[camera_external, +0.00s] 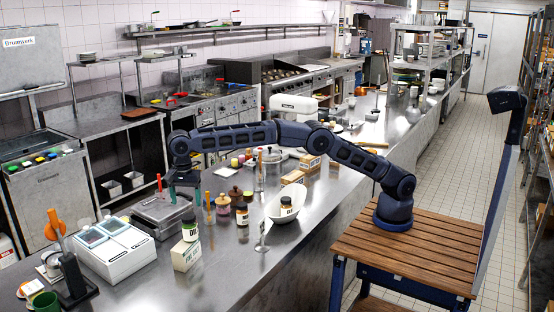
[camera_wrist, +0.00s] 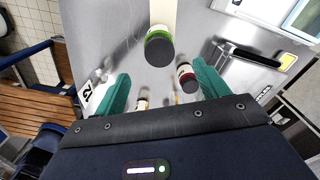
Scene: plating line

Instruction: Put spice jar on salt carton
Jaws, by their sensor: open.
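A spice jar (camera_external: 189,229) with a pale label and dark lid stands upright on top of the salt carton (camera_external: 186,256), a cream box on the steel counter. In the wrist view the jar (camera_wrist: 158,48) shows its dark lid and green band, with a strip of the cream carton (camera_wrist: 164,12) behind it. My gripper (camera_external: 185,196) is above the jar, apart from it. Its teal fingers (camera_wrist: 160,76) are spread with nothing between them in their grasp. The jar lies beyond the fingertips in the wrist view.
A white scale-like device (camera_external: 117,250) stands left of the carton, and a grey metal case (camera_external: 160,213) behind it. Several jars, including a labelled one (camera_external: 242,215), stand to the right. A white bowl (camera_external: 284,198) holds another jar. Bare counter (camera_external: 225,275) lies in front.

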